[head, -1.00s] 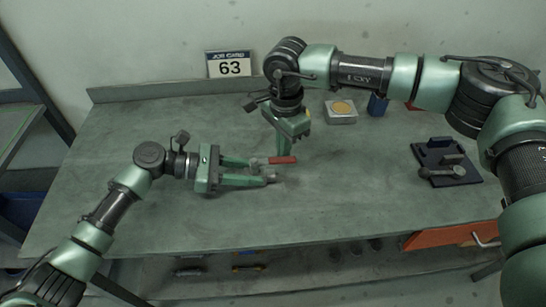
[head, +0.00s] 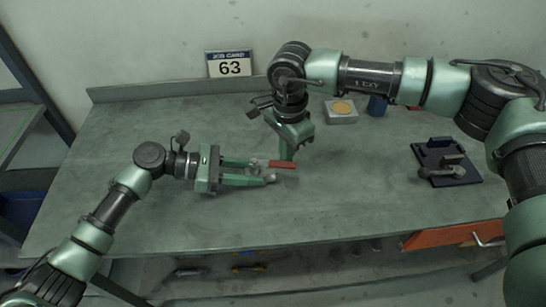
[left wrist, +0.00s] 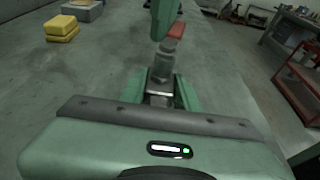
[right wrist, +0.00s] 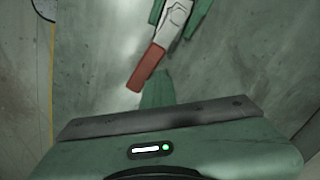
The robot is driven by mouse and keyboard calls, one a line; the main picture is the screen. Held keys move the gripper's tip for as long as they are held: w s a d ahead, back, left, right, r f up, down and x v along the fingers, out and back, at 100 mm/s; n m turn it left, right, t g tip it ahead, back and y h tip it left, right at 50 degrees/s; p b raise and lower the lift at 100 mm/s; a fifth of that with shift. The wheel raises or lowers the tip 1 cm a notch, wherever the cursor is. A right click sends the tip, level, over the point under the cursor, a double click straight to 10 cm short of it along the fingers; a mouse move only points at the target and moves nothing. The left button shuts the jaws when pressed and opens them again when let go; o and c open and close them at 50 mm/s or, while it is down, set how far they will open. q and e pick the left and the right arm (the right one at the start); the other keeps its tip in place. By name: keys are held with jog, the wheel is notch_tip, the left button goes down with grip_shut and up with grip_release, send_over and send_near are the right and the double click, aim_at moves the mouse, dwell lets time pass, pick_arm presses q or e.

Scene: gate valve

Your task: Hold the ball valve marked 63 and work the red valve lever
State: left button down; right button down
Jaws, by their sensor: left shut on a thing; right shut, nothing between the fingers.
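The small metal valve (left wrist: 162,68) is between the fingers of my left gripper (head: 268,171), which is shut on it over the bench. Its red lever (head: 282,164) points to the right in the head view and also shows in the right wrist view (right wrist: 146,68). I cannot read a number on the valve. My right gripper (head: 288,156) is shut and empty, pointing down just behind the lever. Its finger (right wrist: 157,90) is close beside the lever's free end in the right wrist view; I cannot tell whether they touch.
A dark blue fixture (head: 466,176) with grey parts stands on the right of the bench. A grey box with a yellow top (head: 341,112) and a blue container (head: 377,105) stand at the back. An orange drawer (head: 450,237) is below. The bench front is clear.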

aim_at(287, 167)
jog(key=shift+s, duration=1)
dwell(0.4)
jog(key=shift+s+a, duration=0.1)
jog(key=shift+s, duration=0.6)
jog(key=shift+s+a, duration=0.3)
jog(key=shift+s, duration=0.2)
dwell(0.3)
jog(key=shift+s, duration=0.15)
